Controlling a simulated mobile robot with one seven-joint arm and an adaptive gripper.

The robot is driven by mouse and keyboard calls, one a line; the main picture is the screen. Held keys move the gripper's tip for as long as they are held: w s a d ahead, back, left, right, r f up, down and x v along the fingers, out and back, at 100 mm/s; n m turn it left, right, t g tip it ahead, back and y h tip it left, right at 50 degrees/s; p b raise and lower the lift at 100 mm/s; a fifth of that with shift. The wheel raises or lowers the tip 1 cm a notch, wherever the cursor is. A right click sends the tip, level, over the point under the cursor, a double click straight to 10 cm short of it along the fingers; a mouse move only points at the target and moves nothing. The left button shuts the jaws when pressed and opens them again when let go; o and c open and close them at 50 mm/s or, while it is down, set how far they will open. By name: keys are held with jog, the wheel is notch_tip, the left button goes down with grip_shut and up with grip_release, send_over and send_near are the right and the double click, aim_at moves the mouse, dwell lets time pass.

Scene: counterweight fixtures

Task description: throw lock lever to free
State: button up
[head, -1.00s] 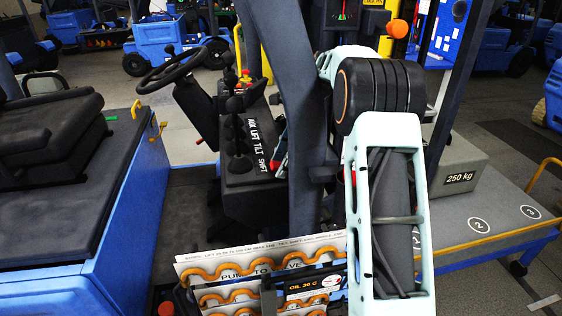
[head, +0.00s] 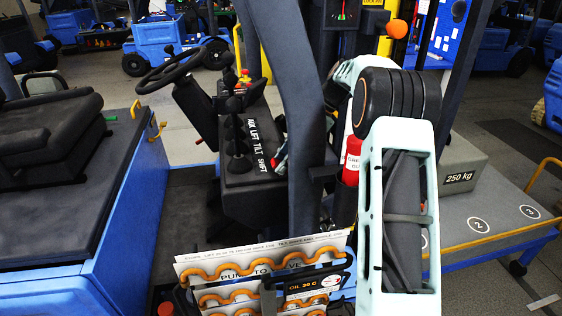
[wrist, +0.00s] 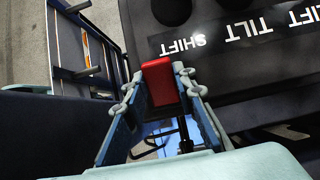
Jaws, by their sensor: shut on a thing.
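In the wrist view a red block-shaped grip (wrist: 159,80), seemingly the lock lever's handle, sits between the two fingers of my gripper (wrist: 158,92). The fingers are shut on it, one on each side. It is beside the black lever console, at the SHIFT end. The lever's shaft and pivot are hidden. In the head view a small red patch (head: 281,157) shows beside the console (head: 250,180), just left of the dark pillar, which hides most of my gripper there. I cannot tell the lever's position from its markings.
Several black-knobbed levers (head: 236,145) stand on the console. The dark pillar (head: 290,100) rises close by. A red extinguisher (head: 352,160) is behind my arm. A rack of papers (head: 262,262) stands in front. A 250 kg weight (head: 459,178) sits on the right deck.

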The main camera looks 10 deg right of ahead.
aim_at(279, 162)
jog(key=y, duration=0.2)
jog(key=d+y, duration=0.2)
jog(key=y, duration=0.1)
jog(key=shift+r+y, duration=0.15)
jog(key=shift+y, duration=0.15)
jog(key=y, duration=0.2)
jog(key=d+y+b, duration=0.1)
jog(key=y, duration=0.1)
jog(key=shift+f, duration=0.2)
jog(key=shift+d+y+b, duration=0.25)
jog(key=shift+y+b, duration=0.2)
jog(key=shift+y, duration=0.55)
jog(key=o, duration=1.2)
jog(key=shift+c, duration=0.2)
